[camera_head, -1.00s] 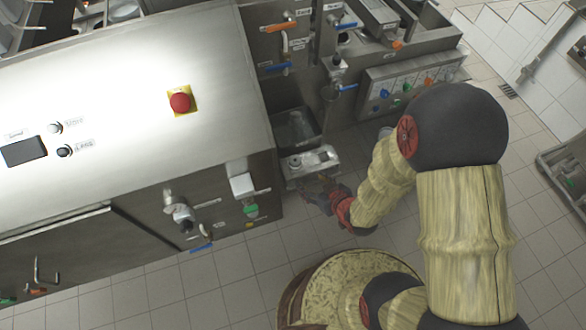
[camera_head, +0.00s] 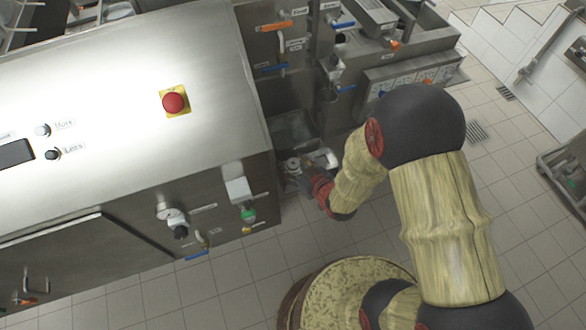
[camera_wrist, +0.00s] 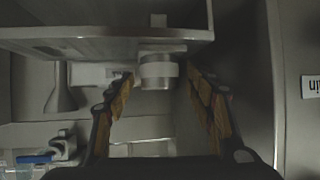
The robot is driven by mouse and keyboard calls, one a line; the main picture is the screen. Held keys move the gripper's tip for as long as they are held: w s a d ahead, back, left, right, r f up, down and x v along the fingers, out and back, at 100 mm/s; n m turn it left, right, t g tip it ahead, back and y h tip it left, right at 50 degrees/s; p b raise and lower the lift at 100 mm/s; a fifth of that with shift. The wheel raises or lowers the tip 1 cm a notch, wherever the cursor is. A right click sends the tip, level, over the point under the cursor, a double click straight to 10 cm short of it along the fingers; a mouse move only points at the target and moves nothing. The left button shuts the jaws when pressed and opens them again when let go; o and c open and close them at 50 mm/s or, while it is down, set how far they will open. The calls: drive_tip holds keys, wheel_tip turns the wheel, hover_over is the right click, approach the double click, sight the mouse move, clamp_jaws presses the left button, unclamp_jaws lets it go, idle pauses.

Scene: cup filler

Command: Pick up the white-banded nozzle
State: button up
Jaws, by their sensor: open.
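The white-banded nozzle (camera_wrist: 158,72) is a short metal cylinder with a pale band around it, seen near the middle of the wrist view. It is below a metal shelf edge. My gripper (camera_wrist: 165,88) is open, with one tan-padded finger on each side of the nozzle's lower part. A gap shows on both sides, and I cannot tell how deep the nozzle sits between the fingers. In the head view my gripper (camera_head: 304,179) is at a small metal ledge beside the machine, partly hidden by my wrist. The nozzle cannot be made out clearly there.
A flared metal piece (camera_wrist: 61,90) is left of the nozzle, and a blue-handled valve (camera_wrist: 36,158) is lower left. A metal panel (camera_wrist: 245,90) stands close on the right. The large steel machine (camera_head: 110,110) with a red button (camera_head: 173,102) fills the left of the head view.

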drive_tip(key=c, duration=0.3)
clamp_jaws()
idle(0.5)
